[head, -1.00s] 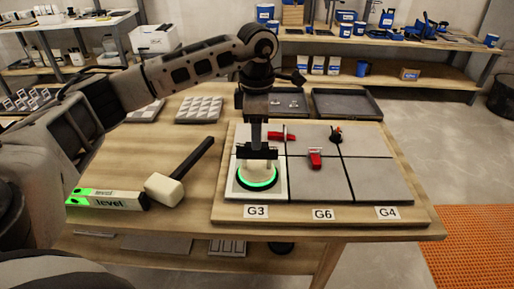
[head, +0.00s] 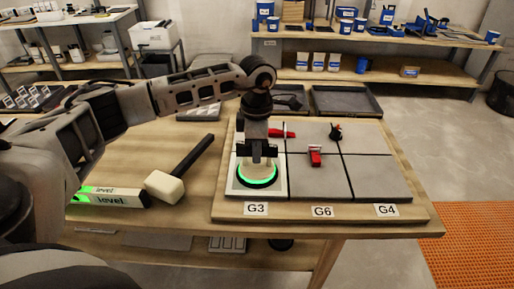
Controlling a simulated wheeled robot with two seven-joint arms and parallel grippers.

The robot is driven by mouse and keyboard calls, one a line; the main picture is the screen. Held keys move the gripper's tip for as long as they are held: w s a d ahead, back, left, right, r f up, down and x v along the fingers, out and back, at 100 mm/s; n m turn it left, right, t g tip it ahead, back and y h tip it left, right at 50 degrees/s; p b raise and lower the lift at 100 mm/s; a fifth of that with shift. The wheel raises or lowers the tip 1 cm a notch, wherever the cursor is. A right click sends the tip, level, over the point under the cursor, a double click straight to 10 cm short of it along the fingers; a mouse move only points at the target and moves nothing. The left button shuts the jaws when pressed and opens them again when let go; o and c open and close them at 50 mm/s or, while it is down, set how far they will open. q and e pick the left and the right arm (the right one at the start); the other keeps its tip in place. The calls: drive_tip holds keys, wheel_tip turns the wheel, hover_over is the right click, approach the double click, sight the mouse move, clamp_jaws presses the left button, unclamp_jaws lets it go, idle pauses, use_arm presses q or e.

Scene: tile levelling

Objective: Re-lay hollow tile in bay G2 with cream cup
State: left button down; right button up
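My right gripper is not in view.
A mallet (head: 168,185) and a green-lit level (head: 112,196) lie left of the tile board (head: 330,214). Dark trays (head: 345,102) stand behind.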

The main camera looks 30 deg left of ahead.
use_arm(q)
drive_tip(key=shift+r, duration=0.1)
idle(0.4)
drive_tip(key=shift+r+p, duration=0.55)
drive_tip(key=shift+r, duration=0.15)
drive_tip(key=shift+r+p, duration=0.65)
drive_tip(key=shift+r, duration=0.3)
drive_tip(key=shift+r+p, duration=0.8)
drive_tip(key=shift+r, duration=0.45)
drive_tip(key=shift+r+p, duration=0.5)
drive_tip(key=shift+r, duration=0.25)
drive_tip(key=shift+r+p, duration=0.75)
drive_tip(key=shift+r, duration=0.65)
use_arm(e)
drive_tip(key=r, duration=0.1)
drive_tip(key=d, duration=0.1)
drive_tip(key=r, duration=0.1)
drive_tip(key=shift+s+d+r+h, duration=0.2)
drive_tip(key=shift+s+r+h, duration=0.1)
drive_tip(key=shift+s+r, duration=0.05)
